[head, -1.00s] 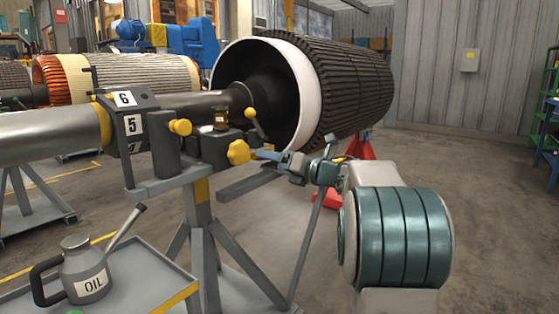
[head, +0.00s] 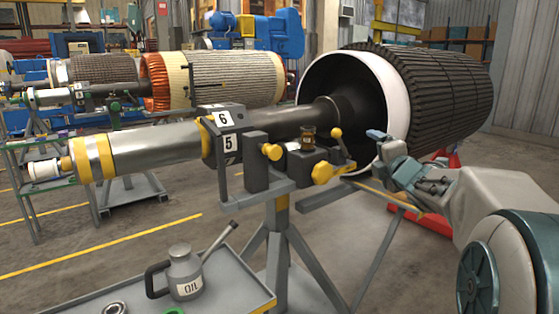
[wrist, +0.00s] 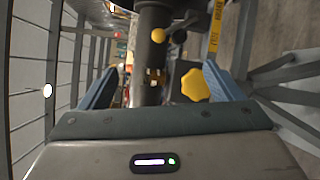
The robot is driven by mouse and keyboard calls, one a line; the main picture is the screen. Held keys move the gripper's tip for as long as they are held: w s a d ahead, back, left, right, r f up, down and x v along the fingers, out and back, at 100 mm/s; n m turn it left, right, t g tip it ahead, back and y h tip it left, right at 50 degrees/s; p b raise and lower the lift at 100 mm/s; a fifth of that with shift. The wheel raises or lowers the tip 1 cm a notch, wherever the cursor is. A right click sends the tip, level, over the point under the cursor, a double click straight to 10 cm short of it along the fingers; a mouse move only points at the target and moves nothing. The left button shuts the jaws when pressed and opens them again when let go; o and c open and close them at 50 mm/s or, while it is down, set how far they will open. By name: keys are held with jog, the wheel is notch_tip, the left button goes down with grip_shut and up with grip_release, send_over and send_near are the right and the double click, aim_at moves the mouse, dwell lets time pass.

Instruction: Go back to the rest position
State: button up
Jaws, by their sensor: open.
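My gripper (head: 382,142) is at the right in the head view, beside the rotor stand and in front of the rotor's open white-rimmed end. Its blue fingers stand apart in the wrist view (wrist: 160,88), with nothing held between them. Beyond the fingers in the wrist view is a yellow star-shaped knob (wrist: 195,86). The same yellow knob (head: 323,173) is on the stand in the head view, left of my gripper and apart from it.
The rotor (head: 425,95) fills the right background, its grey shaft (head: 165,140) running left past the number block (head: 226,136). A grey cart (head: 235,285) with an oil can (head: 185,272) stands in front. Floor at the left is open.

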jog(key=s+a+m+g+p, duration=0.3)
jog(key=s+m+g+p, duration=0.2)
jog(key=s, duration=0.6)
jog(key=s+a+r+m+g+h+p, duration=0.1)
jog(key=s+a+m+g+p, duration=0.3)
jog(key=s+m+p, duration=0.6)
jog(key=s+a+m+g+h+p, duration=0.1)
jog(key=s+a+m+g+p, duration=0.2)
jog(key=s, duration=1)
jog(key=m+g+p, duration=0.2)
jog(key=m+p, duration=0.2)
jog(key=p, duration=0.1)
jog(key=shift+s+a+r+m+g+p, duration=0.15)
jog(key=shift+s+r+m+g+p, duration=0.1)
jog(key=shift+s+m+g+p, duration=0.1)
